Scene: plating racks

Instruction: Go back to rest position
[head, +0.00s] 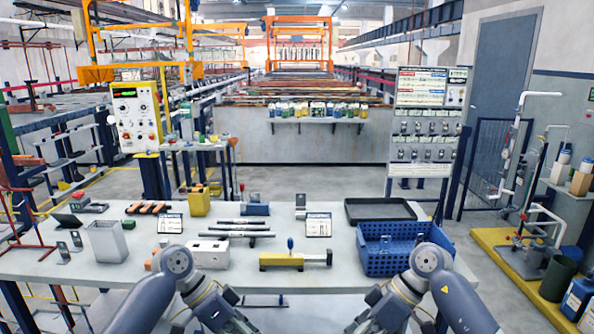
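My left arm comes in at the lower left, and its dark gripper (228,314) is low at the bottom edge, in front of the table. My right arm comes in at the lower right, with its gripper (376,312) also low at the bottom edge. Both grippers are partly cut off or covered by my arm links, so their fingertips are not clear. I see nothing held in either one. The grey work table (330,277) lies behind and above both grippers in the picture.
A blue basket (392,262) stands on the table close behind my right arm. A yellow-and-steel tool (296,260), a white block (208,254) and a grey bin (107,242) stand on the table. A black tray (380,211) lies behind the basket.

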